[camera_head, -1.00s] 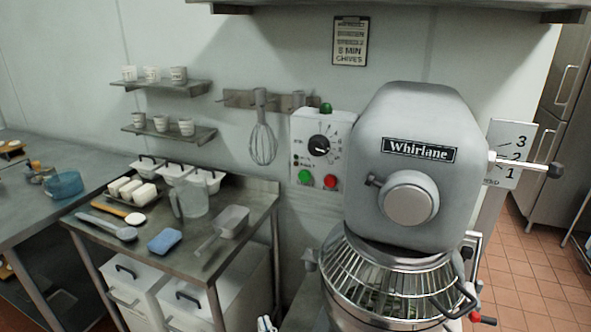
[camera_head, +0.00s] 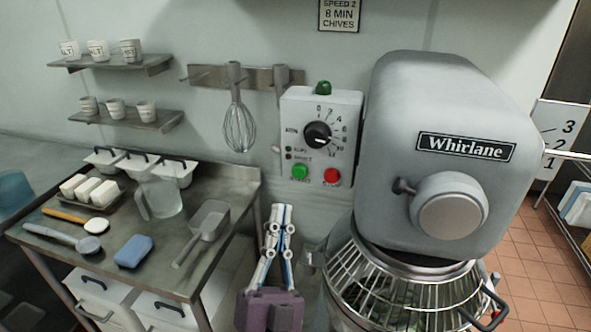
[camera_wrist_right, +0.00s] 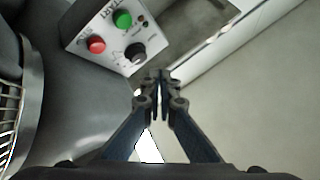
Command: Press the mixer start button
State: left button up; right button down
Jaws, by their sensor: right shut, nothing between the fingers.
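The mixer's control box (camera_head: 300,130) is on the wall left of the grey mixer (camera_head: 440,150). It has a green button (camera_head: 300,172) and a red button (camera_head: 332,177) below a black dial (camera_head: 318,134). My right gripper (camera_head: 280,208) is below the box in the head view, fingertips together, apart from the green button. In the right wrist view the shut, empty fingertips (camera_wrist_right: 160,74) point toward the box. The green button (camera_wrist_right: 122,19), red button (camera_wrist_right: 96,44) and dial (camera_wrist_right: 135,53) lie beyond them at upper left. My left gripper is not in view.
The mixer's wire bowl guard (camera_head: 400,285) is close to the right of my gripper. A steel table (camera_head: 160,255) with a scoop (camera_head: 207,222), a jug (camera_head: 162,197) and a blue sponge (camera_head: 134,250) is at left. A whisk (camera_head: 239,125) hangs on the wall rack.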

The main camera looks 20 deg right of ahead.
aim_at(299, 172)
pick_arm(q)
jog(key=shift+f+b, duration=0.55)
jog(key=shift+b, duration=0.05)
pick_arm(e)
jog(key=w+d, duration=0.5)
jog(key=w, duration=0.2)
jog(key=shift+w, duration=0.2)
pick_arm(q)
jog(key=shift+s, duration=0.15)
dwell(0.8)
pick_arm(e)
jog(key=shift+w, duration=0.1)
jog(key=shift+w+d, duration=0.15)
jog(key=shift+w, duration=0.1)
